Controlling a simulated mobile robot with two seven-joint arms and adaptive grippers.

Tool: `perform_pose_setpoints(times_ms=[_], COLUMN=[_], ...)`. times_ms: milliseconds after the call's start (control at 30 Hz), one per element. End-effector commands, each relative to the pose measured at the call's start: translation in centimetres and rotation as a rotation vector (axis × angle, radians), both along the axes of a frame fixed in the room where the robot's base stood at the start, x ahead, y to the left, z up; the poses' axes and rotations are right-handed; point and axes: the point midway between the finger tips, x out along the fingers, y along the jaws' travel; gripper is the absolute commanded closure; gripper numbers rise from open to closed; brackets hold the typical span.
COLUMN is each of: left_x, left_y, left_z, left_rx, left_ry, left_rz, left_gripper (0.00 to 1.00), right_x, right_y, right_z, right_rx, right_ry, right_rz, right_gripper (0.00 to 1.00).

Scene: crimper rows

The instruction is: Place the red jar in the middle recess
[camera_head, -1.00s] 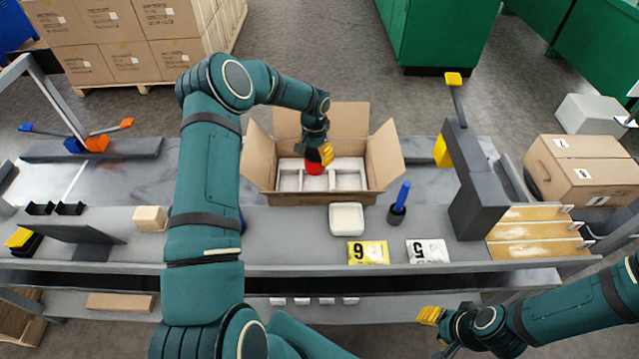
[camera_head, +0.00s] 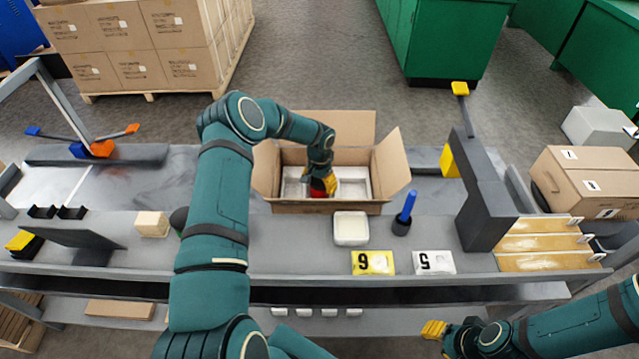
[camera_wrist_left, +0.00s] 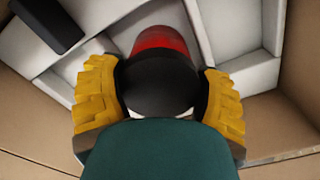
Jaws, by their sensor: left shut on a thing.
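The red jar (camera_head: 317,192) is in my left gripper (camera_head: 322,184), inside the open cardboard box (camera_head: 325,208). In the left wrist view the jar's red side and dark lid (camera_wrist_left: 160,80) show between the yellow fingers of my left gripper (camera_wrist_left: 160,100), which is shut on it. The box holds a white divided insert (camera_head: 355,187); its middle recess is partly hidden by the jar and my gripper. In the left wrist view white divider walls (camera_wrist_left: 250,65) surround the jar; whether it touches the recess floor cannot be told. My right gripper (camera_head: 433,329) is at the lower right, away from the box.
In front of the box stand a white dish (camera_head: 351,228), a dark cup with a blue item (camera_head: 402,224), and yellow and white number cards (camera_head: 373,262). A dark upright fixture (camera_head: 482,195) stands to the right. The box flaps are raised around the opening.

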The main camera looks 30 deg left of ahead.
Motion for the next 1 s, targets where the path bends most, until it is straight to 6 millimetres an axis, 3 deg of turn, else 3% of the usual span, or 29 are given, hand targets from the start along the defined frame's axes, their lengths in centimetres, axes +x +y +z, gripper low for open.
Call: perform_pose_setpoints(times_ms=[133,167,233,633,1000], left_x=[0.1,0.0,0.0,0.0,0.1], left_y=[0.0,0.0,0.0,0.0,0.0], left_z=[-0.3,-0.4,-0.3,0.4,7.6], left_rx=[0.001,0.0,0.0,0.0,0.001], left_ry=[-0.002,0.001,0.001,-0.001,-0.002], left_rz=[0.0,0.0,0.0,-0.001,-0.001], left_gripper=[0.74,0.24,0.0,0.0,0.0], right_x=[0.0,0.1,0.1,0.0,-0.2], right_y=[0.0,0.0,0.0,0.0,0.0], right_z=[-0.4,-0.4,-0.3,0.2,1.3], right_rx=[0.0,0.0,0.0,0.0,0.001], right_ry=[-0.001,-0.001,-0.001,0.0,0.006], right_rz=[0.0,0.0,0.0,0.0,0.001], right_gripper=[0.61,0.61,0.61,0.61,0.61])
